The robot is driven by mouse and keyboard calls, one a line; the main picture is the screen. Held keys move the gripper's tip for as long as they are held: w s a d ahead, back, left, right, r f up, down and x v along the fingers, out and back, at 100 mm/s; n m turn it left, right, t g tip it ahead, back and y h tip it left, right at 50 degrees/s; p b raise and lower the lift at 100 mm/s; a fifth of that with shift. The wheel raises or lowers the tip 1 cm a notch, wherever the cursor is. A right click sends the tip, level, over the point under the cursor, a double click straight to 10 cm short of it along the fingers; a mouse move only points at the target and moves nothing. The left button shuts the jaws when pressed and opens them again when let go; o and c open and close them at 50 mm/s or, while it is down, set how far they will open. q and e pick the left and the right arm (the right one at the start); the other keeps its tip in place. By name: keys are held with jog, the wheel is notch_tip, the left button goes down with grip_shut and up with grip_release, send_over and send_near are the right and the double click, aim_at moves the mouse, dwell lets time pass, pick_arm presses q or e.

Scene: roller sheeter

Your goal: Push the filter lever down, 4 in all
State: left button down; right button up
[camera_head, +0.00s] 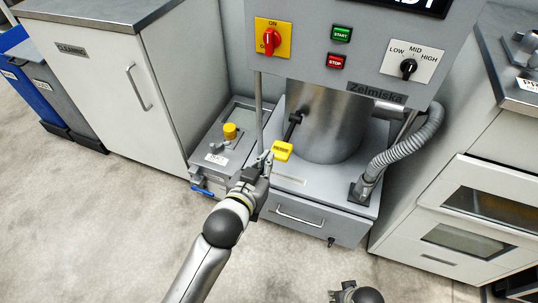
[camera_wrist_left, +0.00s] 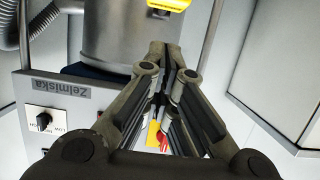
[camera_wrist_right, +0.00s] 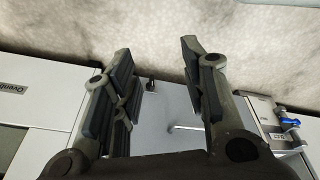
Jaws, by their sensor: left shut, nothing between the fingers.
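The filter lever has a black arm (camera_head: 293,127) and a yellow handle (camera_head: 283,150), and sticks out from the front of the steel cylinder (camera_head: 330,125). In the head view its arm slopes down toward the handle. The yellow handle also shows at the top edge of the left wrist view (camera_wrist_left: 170,4). My left gripper (camera_head: 266,158) is shut and empty, close beside the handle on its left; I cannot tell if they touch. My right gripper (camera_wrist_right: 156,55) is open and empty, away from the lever, over the machine's lower front.
A grey hose (camera_head: 405,140) curves down at the machine's right. A grey box with a yellow knob (camera_head: 230,131) and a blue-handled valve (camera_head: 201,190) stands at the left. The control panel (camera_head: 350,50) overhangs the cylinder. A cabinet (camera_head: 150,80) stands left. The floor in front is clear.

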pick_arm(q)
notch_tip(320, 180, up, 2)
jog(key=shift+a+r+t, duration=0.1)
jog(key=shift+a+t, duration=0.05)
jog(key=shift+t, duration=0.25)
pick_arm(e)
jog(key=shift+w+a+r, duration=0.1)
jog(key=shift+w, duration=0.25)
pick_arm(q)
jog(key=b, duration=0.2)
send_over(277, 154)
jog(key=shift+s+f, duration=0.15)
jog(key=shift+f, duration=0.5)
jog(key=shift+s+f, duration=0.15)
jog(key=shift+f, duration=0.45)
jog(key=f, duration=0.1)
jog(key=f+b, duration=0.1)
jog(key=f, duration=0.1)
jog(key=shift+w+f, duration=0.1)
jog(key=shift+w, duration=0.2)
jog(key=shift+f+b, duration=0.35)
jog(key=shift+f, duration=0.05)
pick_arm(e)
notch_tip(277, 154, up, 12)
jog(key=w, duration=0.1)
jog(key=shift+w+f+t, duration=0.15)
jog(key=shift+f+t, duration=0.05)
jog(key=shift+t, duration=0.2)
pick_arm(q)
jog(key=shift+f, duration=0.1)
